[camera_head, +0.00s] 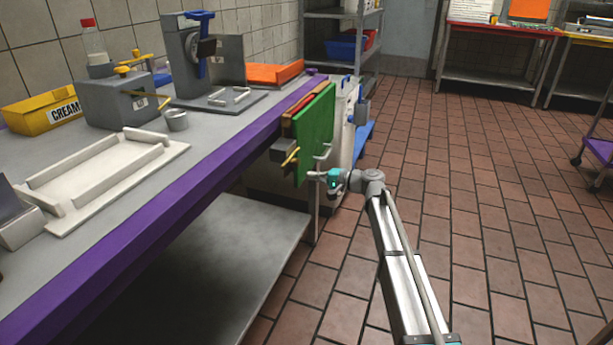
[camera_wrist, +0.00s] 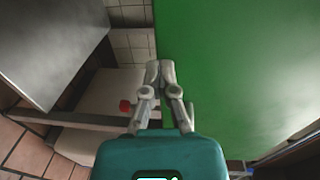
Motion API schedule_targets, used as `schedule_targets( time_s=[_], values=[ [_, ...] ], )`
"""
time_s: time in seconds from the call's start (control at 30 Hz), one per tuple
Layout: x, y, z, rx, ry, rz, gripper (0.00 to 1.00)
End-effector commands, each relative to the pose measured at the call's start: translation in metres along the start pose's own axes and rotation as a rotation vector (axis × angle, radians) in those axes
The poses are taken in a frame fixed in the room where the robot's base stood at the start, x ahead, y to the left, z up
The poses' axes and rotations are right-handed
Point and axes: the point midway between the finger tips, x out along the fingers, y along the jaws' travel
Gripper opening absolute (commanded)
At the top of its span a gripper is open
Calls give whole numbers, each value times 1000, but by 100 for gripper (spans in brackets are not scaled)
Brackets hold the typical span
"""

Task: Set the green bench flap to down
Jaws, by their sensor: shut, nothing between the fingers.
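The green bench flap (camera_head: 316,130) is at the far end of the purple-edged bench. It stands in a steep, near-vertical plane, with its top edge close to bench height and its face toward the aisle. In the wrist view the green flap (camera_wrist: 235,70) fills the right half. My gripper (camera_head: 313,175) is low beside the flap's lower edge. In the wrist view my gripper (camera_wrist: 160,68) has its fingertips together, in front of the flap's left edge, with nothing held. I cannot tell whether the fingertips touch the flap.
A yellow handle (camera_head: 291,157) sits on a grey block left of the flap. The bench top (camera_head: 225,125) carries a white tray frame (camera_head: 95,172), a grey machine and a yellow CREAM bin (camera_head: 42,112). A lower shelf (camera_head: 215,255) is below. The tiled floor (camera_head: 480,200) on the right is clear.

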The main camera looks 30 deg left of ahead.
Motion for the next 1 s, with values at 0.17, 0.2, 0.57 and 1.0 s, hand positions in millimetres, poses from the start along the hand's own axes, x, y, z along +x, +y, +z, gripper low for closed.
schedule_targets(
  time_s=[0.17, 0.2, 0.57, 1.0],
  values=[
    [8, 0, 5, -2, -15, 2, 0],
    [8, 0, 5, -2, -15, 2, 0],
    [-13, 2, 8, -1, -11, 1, 0],
    [-85, 8, 7, 0, -2, -2, 0]
  ],
)
